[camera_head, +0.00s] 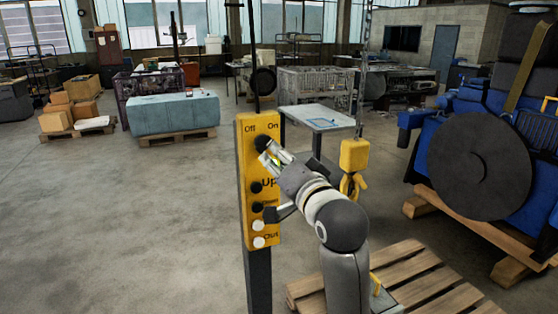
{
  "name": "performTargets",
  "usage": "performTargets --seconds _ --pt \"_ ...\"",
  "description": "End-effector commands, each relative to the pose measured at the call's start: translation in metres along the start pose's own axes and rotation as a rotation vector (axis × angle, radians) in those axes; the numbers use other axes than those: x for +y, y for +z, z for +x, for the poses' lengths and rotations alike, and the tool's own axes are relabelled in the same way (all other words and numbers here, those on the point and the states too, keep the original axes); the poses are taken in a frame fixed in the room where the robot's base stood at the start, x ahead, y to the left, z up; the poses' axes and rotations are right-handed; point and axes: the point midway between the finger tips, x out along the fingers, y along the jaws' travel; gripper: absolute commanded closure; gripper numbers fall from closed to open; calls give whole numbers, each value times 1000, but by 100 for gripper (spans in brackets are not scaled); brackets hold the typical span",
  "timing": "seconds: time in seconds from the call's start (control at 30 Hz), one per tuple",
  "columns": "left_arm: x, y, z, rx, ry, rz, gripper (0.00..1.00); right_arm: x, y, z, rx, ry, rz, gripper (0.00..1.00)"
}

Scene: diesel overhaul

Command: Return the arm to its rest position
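My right arm comes up from the bottom right in the head view. Its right gripper (266,151) is in front of the upper part of a yellow control panel (248,190), just below and right of a dark round knob (261,142) under the "Off" and "On" labels. The two fingers stand apart, with a yellow-green gap between them, and nothing shows held. Whether a fingertip touches the knob or panel cannot be told. My wrist covers part of the panel's right edge. My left gripper is out of view.
The panel stands on a dark post (258,280). A wooden pallet (425,280) lies at lower right, and a blue engine (450,125) stands at right.

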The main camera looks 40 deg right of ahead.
Motion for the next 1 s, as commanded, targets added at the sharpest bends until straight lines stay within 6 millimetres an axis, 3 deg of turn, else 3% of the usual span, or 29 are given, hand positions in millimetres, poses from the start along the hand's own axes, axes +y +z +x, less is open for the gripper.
performTargets --seconds 0.33,0.47,0.57,0.67,0.8,1.0 --pt "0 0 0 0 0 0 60 1 1 0 -2 1 -2 64" --pt "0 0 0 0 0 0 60 14 24 -1 -53 33 -53 64" --pt "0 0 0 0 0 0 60 39 68 -7 -156 88 -155 64" --pt "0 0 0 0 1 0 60 74 126 -25 -307 149 -296 64" --pt "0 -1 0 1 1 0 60 124 203 -68 -541 211 -493 64" --pt "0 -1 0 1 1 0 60 185 288 -153 -877 240 -726 64"
